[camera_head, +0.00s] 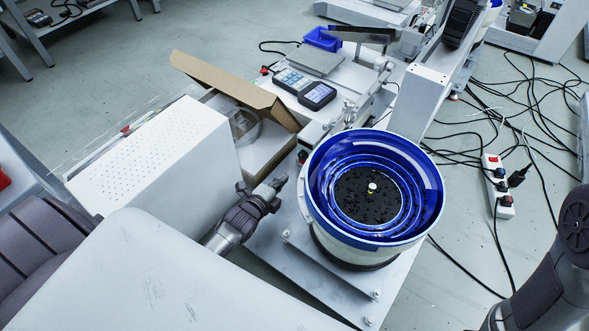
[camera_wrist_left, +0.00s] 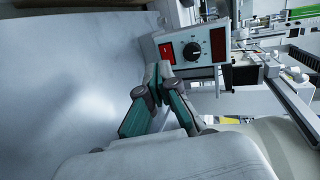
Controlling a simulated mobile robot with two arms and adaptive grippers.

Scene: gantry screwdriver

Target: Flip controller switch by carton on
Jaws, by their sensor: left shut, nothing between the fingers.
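The controller (camera_wrist_left: 192,45) is a pale box in the left wrist view, with a red rocker switch (camera_wrist_left: 167,50), a black dial (camera_wrist_left: 191,50) and a dark red display (camera_wrist_left: 217,44) on its front. I cannot tell the switch's position. My left gripper (camera_wrist_left: 159,72) is shut and empty, its fingertips just below the switch in that view; contact cannot be told. In the head view the left gripper (camera_head: 277,184) is between the white box and the feeder bowl, in front of the open carton (camera_head: 262,154). My right arm shows at the lower right, its gripper out of view.
The blue-rimmed feeder bowl (camera_head: 427,231) stands right of the left gripper. A white perforated box (camera_head: 150,150) is on its left. Handheld devices (camera_head: 318,95) and a blue bin (camera_head: 322,39) lie behind. Cables and a power strip (camera_head: 497,185) are on the floor at right.

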